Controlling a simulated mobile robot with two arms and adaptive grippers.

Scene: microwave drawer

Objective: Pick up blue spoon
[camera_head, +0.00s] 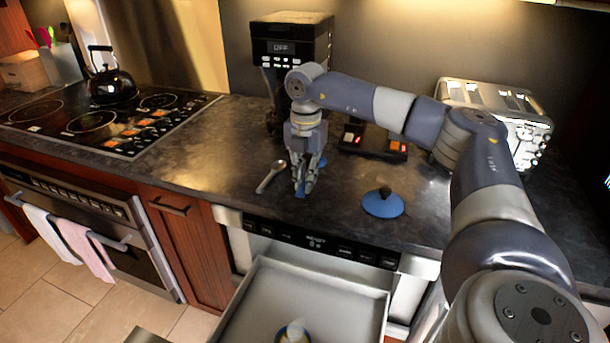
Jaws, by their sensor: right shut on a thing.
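My right gripper (305,188) reaches down to the dark counter in front of the coffee machine. Its fingers are shut on a small blue thing, the blue spoon (300,194). Only a bit of blue shows between and below the fingertips, low at the counter top. The fingers hide most of the spoon, and I cannot tell whether it still touches the counter. Another bit of blue shows just behind the fingers. My left gripper is not in view.
A grey spoon (270,177) lies just left of my right gripper. A blue lid with a dark knob (383,204) lies to the right. The microwave drawer (255,296) stands open below, with a small item (293,333) inside. A coffee machine (290,40) and toaster (497,105) stand behind.

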